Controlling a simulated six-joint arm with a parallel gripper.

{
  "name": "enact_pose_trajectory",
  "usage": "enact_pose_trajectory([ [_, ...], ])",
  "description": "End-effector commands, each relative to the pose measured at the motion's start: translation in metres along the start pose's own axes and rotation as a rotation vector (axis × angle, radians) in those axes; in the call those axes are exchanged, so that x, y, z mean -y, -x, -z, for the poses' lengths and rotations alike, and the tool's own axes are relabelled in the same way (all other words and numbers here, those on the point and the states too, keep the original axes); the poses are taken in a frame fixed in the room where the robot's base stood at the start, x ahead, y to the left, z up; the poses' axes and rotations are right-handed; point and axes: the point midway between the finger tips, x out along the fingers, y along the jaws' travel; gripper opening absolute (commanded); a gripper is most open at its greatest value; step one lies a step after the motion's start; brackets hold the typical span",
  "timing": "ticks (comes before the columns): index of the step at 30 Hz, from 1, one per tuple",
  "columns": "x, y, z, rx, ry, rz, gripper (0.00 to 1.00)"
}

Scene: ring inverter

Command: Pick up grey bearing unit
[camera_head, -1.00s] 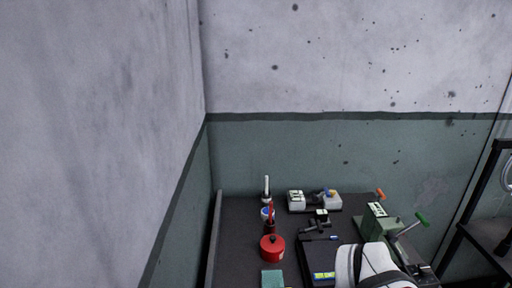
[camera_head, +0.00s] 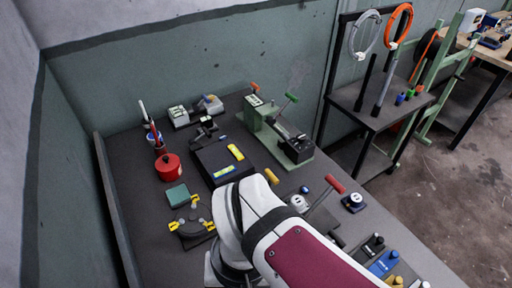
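No part is clearly recognisable as the grey bearing unit at this size. A small pale grey round-topped part (camera_head: 298,203) lies on the dark bench (camera_head: 140,225), just right of my white arm, and may be it. My arm, white with a maroon panel, reaches across the front of the bench and hides part of it. My gripper does not show in the head view.
A red pot (camera_head: 168,167), a teal block (camera_head: 178,195) and a dark round fixture with yellow clamps (camera_head: 191,226) stand left of my arm. A black case (camera_head: 222,162) and a green press (camera_head: 268,118) stand behind it. Blue (camera_head: 384,263) and dark blocks lie at front right.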

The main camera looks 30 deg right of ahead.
Motion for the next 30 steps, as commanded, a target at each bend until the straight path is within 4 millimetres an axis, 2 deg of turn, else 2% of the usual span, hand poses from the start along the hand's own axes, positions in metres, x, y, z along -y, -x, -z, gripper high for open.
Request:
enact_pose_trajectory([
  [13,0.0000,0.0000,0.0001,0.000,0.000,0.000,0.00],
  [14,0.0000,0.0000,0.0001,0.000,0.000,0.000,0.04],
  [25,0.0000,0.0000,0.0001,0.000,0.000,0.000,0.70],
  [30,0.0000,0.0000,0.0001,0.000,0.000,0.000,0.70],
])
